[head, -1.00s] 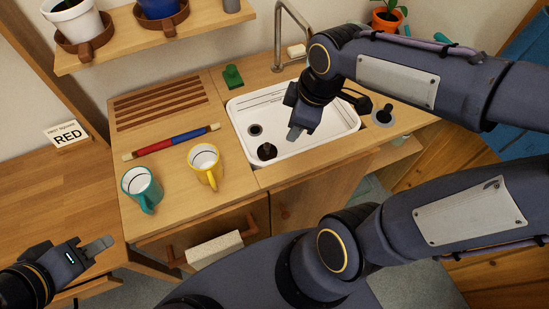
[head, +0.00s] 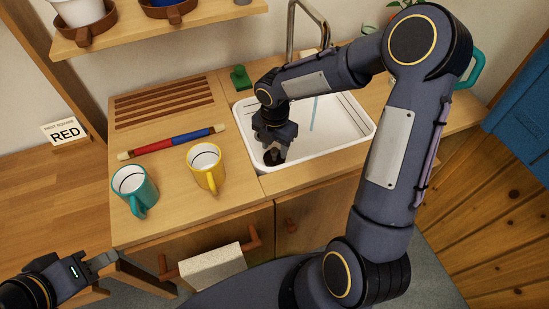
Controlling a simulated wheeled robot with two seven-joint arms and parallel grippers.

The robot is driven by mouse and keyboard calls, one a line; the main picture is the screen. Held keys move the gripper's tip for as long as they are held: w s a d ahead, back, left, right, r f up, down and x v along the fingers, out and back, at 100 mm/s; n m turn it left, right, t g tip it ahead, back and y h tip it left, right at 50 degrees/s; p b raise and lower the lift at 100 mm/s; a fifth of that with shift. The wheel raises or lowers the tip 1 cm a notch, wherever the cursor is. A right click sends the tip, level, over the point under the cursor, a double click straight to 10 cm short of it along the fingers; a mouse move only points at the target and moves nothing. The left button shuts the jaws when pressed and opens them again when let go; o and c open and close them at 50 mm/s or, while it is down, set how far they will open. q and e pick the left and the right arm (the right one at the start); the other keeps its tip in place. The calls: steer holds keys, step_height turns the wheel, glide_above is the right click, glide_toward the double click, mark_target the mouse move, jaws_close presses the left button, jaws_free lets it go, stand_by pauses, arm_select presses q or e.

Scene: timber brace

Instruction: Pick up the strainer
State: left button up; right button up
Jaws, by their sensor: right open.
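The strainer (head: 269,161) is a small dark piece on the floor of the white sink (head: 345,147), near its front left corner. My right gripper (head: 275,155) points down into the sink right over the strainer and hides most of it. Its jaws are open; whether the fingers touch the strainer cannot be told. My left gripper (head: 98,262) is at the lower left, in front of the counter and far from the strainer. Whether its jaws are open or shut does not show.
A teal mug (head: 133,188), a yellow mug (head: 206,167) and a red-blue rod (head: 172,142) lie left of the sink. The faucet (head: 300,25) rises behind it. A green block (head: 240,77) stands at the back. A towel (head: 212,266) hangs in front.

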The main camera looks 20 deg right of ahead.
mark_target(275, 149)
step_height(275, 149, down, 2)
steer(key=shift+c, duration=0.3)
jaws_close()
step_height(275, 149, up, 10)
steer(key=shift+r+p, duration=0.1)
steer(key=shift+p, duration=0.5)
